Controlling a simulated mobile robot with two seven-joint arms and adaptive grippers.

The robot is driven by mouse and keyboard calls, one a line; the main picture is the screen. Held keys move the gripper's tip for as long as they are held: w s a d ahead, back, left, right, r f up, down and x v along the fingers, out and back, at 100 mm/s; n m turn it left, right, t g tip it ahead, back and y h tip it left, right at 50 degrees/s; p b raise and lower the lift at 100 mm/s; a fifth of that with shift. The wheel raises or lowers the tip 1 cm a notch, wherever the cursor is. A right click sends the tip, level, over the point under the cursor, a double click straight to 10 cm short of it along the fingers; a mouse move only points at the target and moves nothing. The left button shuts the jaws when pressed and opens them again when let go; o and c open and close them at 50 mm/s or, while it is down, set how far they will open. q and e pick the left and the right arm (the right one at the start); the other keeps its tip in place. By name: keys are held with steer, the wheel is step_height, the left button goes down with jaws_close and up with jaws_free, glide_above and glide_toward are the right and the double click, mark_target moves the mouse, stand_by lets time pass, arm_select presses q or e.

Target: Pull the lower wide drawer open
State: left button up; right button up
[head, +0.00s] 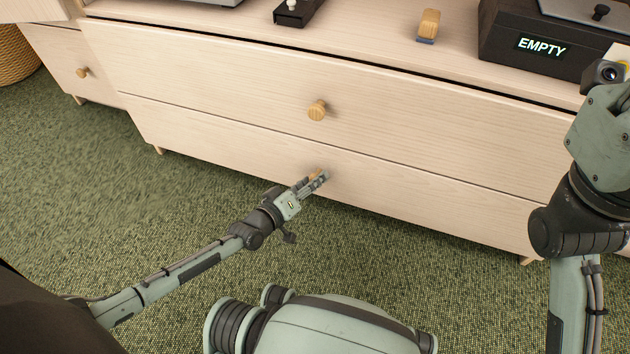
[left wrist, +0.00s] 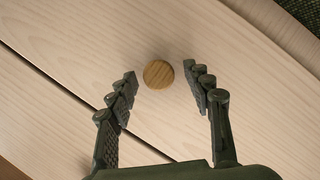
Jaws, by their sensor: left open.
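The lower wide drawer (head: 420,202) of the pale wooden dresser is flush with the front. Its round wooden knob (head: 315,174) is mostly hidden by my left gripper (head: 318,180) in the head view. In the left wrist view the knob (left wrist: 158,74) lies between and just beyond the fingertips of my left gripper (left wrist: 165,85). That gripper is open, with a gap on each side of the knob. My right arm stands at the right edge of the head view; its fingers are not visible.
The upper wide drawer (head: 230,80) with its own knob (head: 317,110) is shut. On the dresser top stand a dark box (head: 520,45) marked EMPTY, a wooden-handled brush (head: 428,25) and a black tray (head: 298,12). Green carpet (head: 90,180) lies clear in front.

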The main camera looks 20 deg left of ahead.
arm_select(q)
steer(key=shift+w+d+f, duration=0.2)
steer(key=shift+w+d, duration=0.05)
steer(key=shift+w, duration=0.4)
jaws_close()
